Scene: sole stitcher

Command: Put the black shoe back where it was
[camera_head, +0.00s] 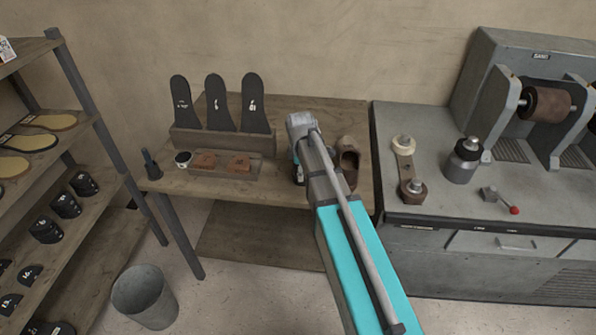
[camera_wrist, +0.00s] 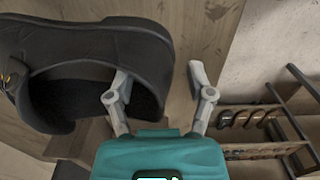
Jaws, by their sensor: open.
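The black shoe (camera_wrist: 100,45) fills the upper left of the wrist view, with its dark opening facing the camera. My gripper (camera_wrist: 160,75) is open. Its left finger overlaps the shoe's opening and its right finger is outside the shoe, with part of the shoe's wall showing between them. I cannot tell whether either finger touches it. In the head view my arm reaches over the wooden table (camera_head: 285,193) and hides my fingertips. A small dark patch just left of my arm may be the black shoe, mostly hidden.
A brown shoe (camera_head: 348,155) stands on the table right of my arm. Dark sole templates (camera_head: 219,103) stand in a rack at the back, with brown blocks (camera_head: 238,163) in front. A grey machine (camera_head: 440,213) is on the right, a shelf (camera_head: 95,205) on the left, a bin (camera_head: 143,297) below.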

